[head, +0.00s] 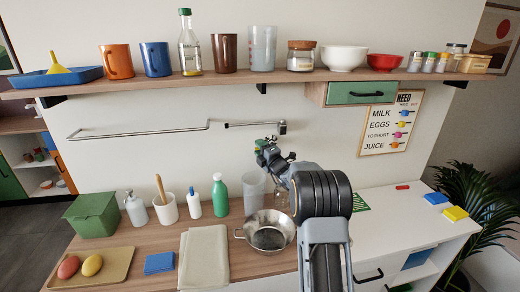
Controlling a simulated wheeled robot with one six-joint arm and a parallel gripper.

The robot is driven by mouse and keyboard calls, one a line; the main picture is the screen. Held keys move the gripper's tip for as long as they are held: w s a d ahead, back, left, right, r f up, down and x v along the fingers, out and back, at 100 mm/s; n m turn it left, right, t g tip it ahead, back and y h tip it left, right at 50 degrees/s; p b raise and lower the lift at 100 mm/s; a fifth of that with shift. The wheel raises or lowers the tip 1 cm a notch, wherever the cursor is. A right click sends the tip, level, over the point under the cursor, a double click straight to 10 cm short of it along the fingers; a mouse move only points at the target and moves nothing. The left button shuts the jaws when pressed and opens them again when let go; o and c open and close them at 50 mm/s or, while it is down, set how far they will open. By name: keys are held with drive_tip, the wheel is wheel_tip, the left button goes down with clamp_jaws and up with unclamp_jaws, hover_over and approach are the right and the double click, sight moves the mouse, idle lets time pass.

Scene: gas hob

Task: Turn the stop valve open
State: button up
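My gripper (266,149) is just below this short piece, in front of the wall. A small green part (260,142) shows at its tip; I cannot tell whether it is a valve handle or whether the gripper touches it. The fingers are small and partly hidden by my arm, so their opening is unclear.
A shelf (200,83) with cups, bottles and bowls hangs above. On the counter stand a steel colander (266,231), a clear cup (253,190), a green bottle (220,195), a white bottle (193,203) and a green box (92,214). The white counter at right is mostly clear.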

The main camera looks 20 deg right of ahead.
drive_tip(key=shift+c, duration=0.3)
clamp_jaws()
